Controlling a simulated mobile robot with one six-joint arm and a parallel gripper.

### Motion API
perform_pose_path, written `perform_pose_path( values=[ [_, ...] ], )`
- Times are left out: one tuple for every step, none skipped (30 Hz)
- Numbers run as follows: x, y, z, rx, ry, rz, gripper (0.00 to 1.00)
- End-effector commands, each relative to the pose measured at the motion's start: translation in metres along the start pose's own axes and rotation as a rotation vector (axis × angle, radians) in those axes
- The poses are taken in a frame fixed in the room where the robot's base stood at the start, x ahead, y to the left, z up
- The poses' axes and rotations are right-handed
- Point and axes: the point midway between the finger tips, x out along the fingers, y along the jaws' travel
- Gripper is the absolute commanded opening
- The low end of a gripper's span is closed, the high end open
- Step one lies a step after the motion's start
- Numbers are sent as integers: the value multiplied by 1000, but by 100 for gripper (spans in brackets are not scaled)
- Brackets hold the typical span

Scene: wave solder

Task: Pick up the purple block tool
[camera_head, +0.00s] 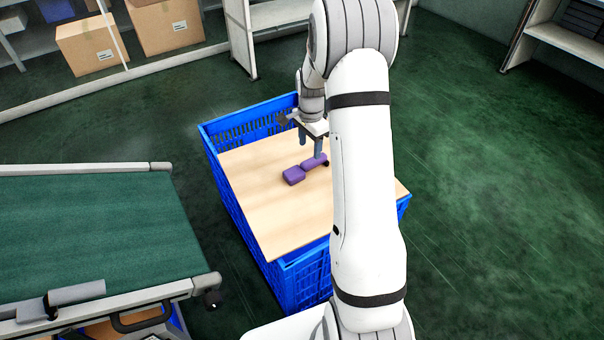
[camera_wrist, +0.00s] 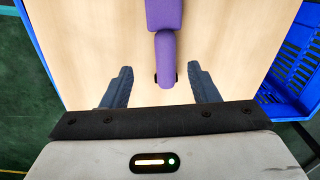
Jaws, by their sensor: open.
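The purple block tool (camera_head: 295,175) lies on a light wooden board (camera_head: 262,212) on top of a blue crate. It has a wide block at one end and a narrower handle-like part. My gripper (camera_head: 319,148) is over the narrower end. In the wrist view the narrower end of the purple block tool (camera_wrist: 166,58) lies between the two dark fingers of my gripper (camera_wrist: 159,82), with gaps on both sides. The fingers are open and hold nothing. My white arm hides the right part of the board.
The blue crate (camera_head: 232,192) stands on the green floor (camera_head: 480,170). A green-topped conveyor table (camera_head: 90,225) is at the left. Cardboard boxes (camera_head: 90,45) and shelves (camera_head: 265,18) stand at the back. The board around the tool is otherwise bare where visible.

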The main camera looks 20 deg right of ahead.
Motion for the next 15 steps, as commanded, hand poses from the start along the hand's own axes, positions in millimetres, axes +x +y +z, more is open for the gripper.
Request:
perform_pose_path(
  values=[
    [10,-2,-3,18,-1,3,55],
    [13,-2,-4,25,-2,4,55],
    [18,-3,-4,31,-3,6,55],
    [21,-3,-5,34,-3,7,55],
    [25,-3,-5,35,-3,6,55],
    [29,-3,-5,36,-3,6,55],
    [32,-3,-5,36,-3,6,55],
    [36,-3,-5,36,-3,7,55],
    [39,-3,-5,35,-4,7,55],
    [42,-3,-5,35,-3,6,55],
    [43,-3,-5,35,-3,6,55],
    [46,-4,-5,35,-3,5,55],
    [50,-4,-5,35,-3,5,55],
    [53,-4,-5,35,-3,6,55],
    [60,-4,-4,34,-4,7,55]
  ],
)
